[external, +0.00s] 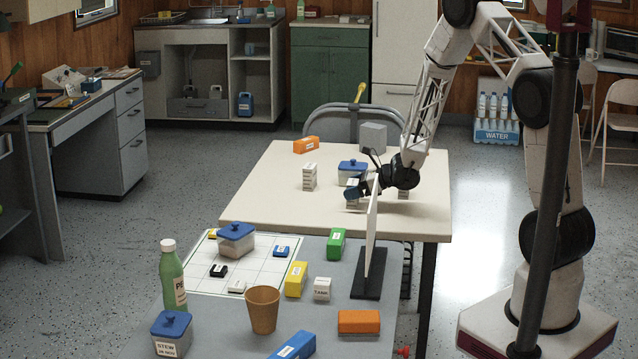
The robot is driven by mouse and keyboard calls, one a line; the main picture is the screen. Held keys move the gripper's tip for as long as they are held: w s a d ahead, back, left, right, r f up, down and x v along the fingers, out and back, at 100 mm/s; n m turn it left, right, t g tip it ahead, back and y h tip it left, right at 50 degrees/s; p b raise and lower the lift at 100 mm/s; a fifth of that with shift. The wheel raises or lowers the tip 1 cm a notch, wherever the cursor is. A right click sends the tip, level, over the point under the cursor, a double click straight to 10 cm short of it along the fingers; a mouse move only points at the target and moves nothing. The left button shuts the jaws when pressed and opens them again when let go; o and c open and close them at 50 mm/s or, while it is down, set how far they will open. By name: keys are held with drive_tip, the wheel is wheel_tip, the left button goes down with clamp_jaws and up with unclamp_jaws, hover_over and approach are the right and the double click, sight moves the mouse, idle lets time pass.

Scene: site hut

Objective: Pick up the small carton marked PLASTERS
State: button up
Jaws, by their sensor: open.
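My gripper (354,190) is open above the cream table, left of a white upright panel (373,228) that partly overlaps it in the external view. No label that I can surely read as PLASTERS shows. Small whitish cartons with dark print stand on the cream table: one (309,177) is upright to the left of my gripper. Another (353,206) is just below my fingers and partly hidden by them; I cannot tell whether they touch it. A third (404,194) is partly hidden behind my wrist.
A blue-lidded tub (351,170) stands close behind my gripper. An orange box (306,145) and grey block (373,136) are at the cream table's back. The nearer grey table holds a green bottle (172,278), brown cup (263,310) and several boxes. The cream table's left front is clear.

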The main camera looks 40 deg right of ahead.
sight(353, 182)
drive_tip(key=c, duration=1.1)
drive_tip(key=shift+o, duration=0.2)
drive_tip(key=shift+r, duration=0.1)
drive_tip(key=shift+r, duration=1.75)
drive_tip(key=s+r, duration=0.1)
drive_tip(key=s, duration=1.5)
drive_tip(key=shift+d+r, duration=0.15)
drive_tip(key=shift+d, duration=0.2)
